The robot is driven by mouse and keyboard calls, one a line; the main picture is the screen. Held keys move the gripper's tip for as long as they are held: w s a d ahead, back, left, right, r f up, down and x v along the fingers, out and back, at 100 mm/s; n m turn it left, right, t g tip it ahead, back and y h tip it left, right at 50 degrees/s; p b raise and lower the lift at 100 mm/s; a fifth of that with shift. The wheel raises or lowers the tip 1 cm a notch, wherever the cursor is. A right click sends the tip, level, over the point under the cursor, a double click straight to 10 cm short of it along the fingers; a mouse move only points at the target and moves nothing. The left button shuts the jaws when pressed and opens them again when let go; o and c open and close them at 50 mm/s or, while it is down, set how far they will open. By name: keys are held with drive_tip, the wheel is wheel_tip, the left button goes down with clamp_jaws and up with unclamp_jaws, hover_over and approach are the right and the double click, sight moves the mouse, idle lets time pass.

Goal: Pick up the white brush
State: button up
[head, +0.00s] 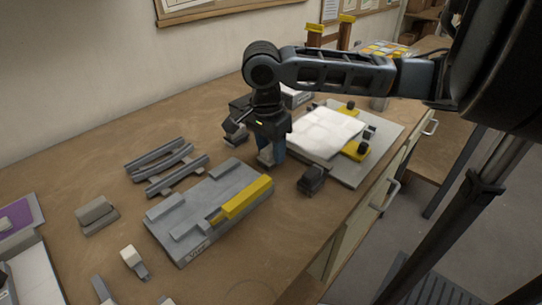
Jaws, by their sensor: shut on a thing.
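My gripper (250,146) points down over the middle of the workbench, just behind the grey fixture plate. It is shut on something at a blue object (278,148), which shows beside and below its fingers. The fingers and my wrist hide most of that object, so I cannot make out its full shape or whether it touches the bench. A small white-headed, brush-like piece with a grey handle (131,259) lies on the bench at the front left, well apart from my gripper. I cannot tell for sure which thing is the white brush.
The grey fixture plate (185,225) carries a yellow bar (243,198). Grey rails (155,158) and a grey block (96,215) lie to its left. A board (378,150) with a white sheet (325,132) and yellow clamps is at right. A dark block (311,179) sits near the bench's front edge.

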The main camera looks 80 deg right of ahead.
sight(271, 147)
drive_tip(key=c, duration=0.3)
wheel_tip(271, 147, up, 10)
drive_tip(key=shift+p, duration=1)
drive_tip(key=o, duration=0.5)
drive_tip(key=c, duration=0.4)
drive_tip(key=shift+d, duration=0.1)
